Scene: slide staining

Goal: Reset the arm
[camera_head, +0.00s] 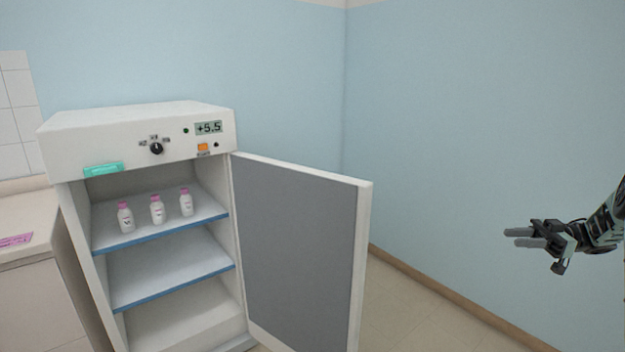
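My gripper (516,238) is at the right side of the head view, in front of the blue wall. Its two grey fingers point left with a narrow gap between them, and nothing shows between them. It is well apart from the fridge (105,121) and its open door (364,250). Part of my arm runs off the right edge of the view.
The fridge door stands wide open to the right, between the fridge and my gripper. Three white bottles with pink caps, one of them the middle bottle (157,211), stand on the top shelf (110,238). A counter (25,205) is at the left. The lower shelf (175,268) is empty.

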